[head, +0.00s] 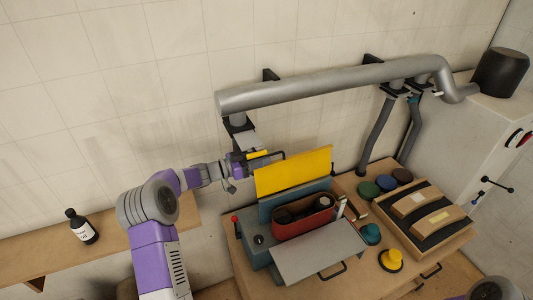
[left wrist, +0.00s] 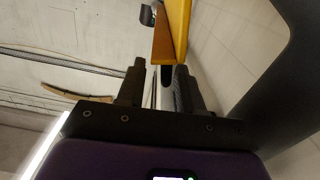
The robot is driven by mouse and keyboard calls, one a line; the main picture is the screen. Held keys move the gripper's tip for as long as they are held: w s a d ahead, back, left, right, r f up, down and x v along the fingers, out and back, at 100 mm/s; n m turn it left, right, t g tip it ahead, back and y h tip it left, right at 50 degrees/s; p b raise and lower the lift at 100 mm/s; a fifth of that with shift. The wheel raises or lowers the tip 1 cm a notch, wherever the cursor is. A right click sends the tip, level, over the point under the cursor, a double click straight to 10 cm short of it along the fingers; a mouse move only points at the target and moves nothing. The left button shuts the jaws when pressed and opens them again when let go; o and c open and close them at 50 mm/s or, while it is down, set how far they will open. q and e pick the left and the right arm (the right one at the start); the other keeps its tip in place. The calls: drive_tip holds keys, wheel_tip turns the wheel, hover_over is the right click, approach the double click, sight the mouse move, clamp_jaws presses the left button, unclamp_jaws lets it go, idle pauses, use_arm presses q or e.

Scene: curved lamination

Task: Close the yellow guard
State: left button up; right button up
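The yellow guard (head: 295,172) is a flat panel standing raised, close to upright, at the back of a blue-grey machine (head: 258,238). My left gripper (head: 254,163) is at the guard's upper left end, close to its edge. In the left wrist view, the guard (left wrist: 178,25) shows as a yellow-orange edge just beyond the fingertips. The two dark fingers of the left gripper (left wrist: 160,75) are apart, with a gap between them. I cannot tell whether a finger touches the guard. My right gripper is out of view.
A grey pipe (head: 330,87) runs along the wall above the machine. A red part (head: 305,220) and a grey plate (head: 318,252) lie in front of the guard. A yellow knob (head: 391,258) and wooden tray (head: 465,232) are to the right. A dark bottle (head: 82,226) stands left.

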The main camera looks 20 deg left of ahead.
use_arm(q)
drive_tip(key=w, duration=0.1)
drive_tip(key=w+d, duration=0.1)
drive_tip(key=shift+w+d+f, duration=0.25)
drive_tip(key=shift+w+f, duration=0.05)
drive_tip(key=shift+w, duration=0.1)
drive_tip(key=shift+s+r, duration=0.15)
drive_tip(key=shift+s, duration=0.15)
drive_tip(key=shift+w, duration=0.15)
drive_tip(key=shift+c, duration=1.3)
clamp_jaws()
